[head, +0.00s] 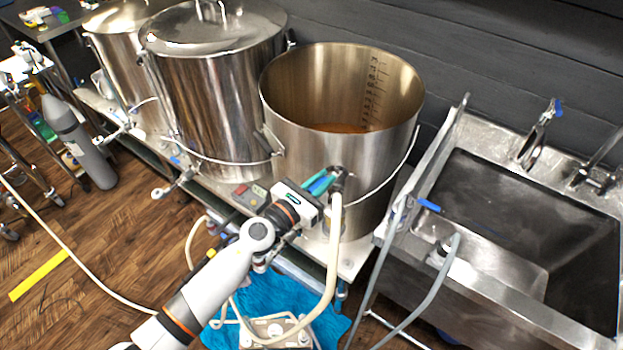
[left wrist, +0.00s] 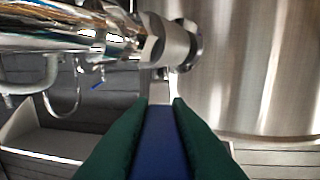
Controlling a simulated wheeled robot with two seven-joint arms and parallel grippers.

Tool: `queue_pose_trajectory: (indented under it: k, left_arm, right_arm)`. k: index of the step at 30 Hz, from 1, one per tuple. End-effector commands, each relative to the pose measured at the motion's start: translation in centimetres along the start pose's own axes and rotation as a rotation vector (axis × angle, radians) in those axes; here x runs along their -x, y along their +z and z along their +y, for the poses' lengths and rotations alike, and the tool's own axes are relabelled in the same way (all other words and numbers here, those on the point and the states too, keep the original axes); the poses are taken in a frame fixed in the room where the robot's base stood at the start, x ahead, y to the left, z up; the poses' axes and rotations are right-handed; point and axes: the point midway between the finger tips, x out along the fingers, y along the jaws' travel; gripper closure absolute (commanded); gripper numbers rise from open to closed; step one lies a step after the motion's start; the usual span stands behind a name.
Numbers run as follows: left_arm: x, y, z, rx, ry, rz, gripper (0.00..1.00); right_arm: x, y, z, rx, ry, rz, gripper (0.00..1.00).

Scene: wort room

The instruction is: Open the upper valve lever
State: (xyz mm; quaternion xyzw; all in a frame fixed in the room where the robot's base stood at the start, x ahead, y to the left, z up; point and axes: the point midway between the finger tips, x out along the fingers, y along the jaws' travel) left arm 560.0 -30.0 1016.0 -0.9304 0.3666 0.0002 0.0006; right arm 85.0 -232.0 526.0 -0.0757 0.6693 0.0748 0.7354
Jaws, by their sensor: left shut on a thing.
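The open steel kettle (head: 290,105) stands in the middle of the head view with brownish liquid inside. Its upper valve (head: 341,180) sticks out of the front wall, partly hidden by my gripper. My left gripper (head: 325,181) reaches the valve from the lower left, its green fingers shut on the blue valve lever. In the left wrist view the blue lever (left wrist: 160,145) lies between the two green fingers, pointing toward the steel valve body (left wrist: 168,42) beside the kettle wall (left wrist: 255,70). My right gripper is in neither view.
A cream hose (head: 334,245) hangs below the valve and curves to a pump (head: 275,328) near a blue cloth (head: 255,298). Two lidded kettles (head: 215,85) stand to the left. A steel sink (head: 530,215) is on the right. Open wooden floor (head: 90,235) lies at left.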

Motion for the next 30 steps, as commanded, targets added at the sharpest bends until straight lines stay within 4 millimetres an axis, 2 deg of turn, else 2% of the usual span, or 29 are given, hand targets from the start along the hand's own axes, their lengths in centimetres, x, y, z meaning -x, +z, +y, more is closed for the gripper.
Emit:
queue_pose_trajectory:
  k: [9,10,13,23,26,30]
  left_arm:
    - [-0.1,-0.1,0.0,0.0,0.0,0.003,1.0]
    - [-0.1,-0.1,0.0,0.0,0.0,0.003,0.79]
    - [-0.1,-0.1,0.0,0.0,0.0,0.003,0.62]
    - [0.2,0.0,0.0,0.0,0.0,0.001,0.62]
    - [1.2,0.1,-0.1,0.0,-0.001,-0.001,0.62]
    - [3.9,0.1,0.0,-0.002,0.0,-0.002,0.62]
  right_arm:
    - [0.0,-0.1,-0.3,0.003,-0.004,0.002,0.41]
    - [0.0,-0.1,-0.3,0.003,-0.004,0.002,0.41]
    - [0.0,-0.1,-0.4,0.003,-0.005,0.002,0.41]
    - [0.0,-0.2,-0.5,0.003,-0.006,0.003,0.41]
    - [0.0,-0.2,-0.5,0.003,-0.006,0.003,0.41]
    - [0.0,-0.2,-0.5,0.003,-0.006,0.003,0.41]
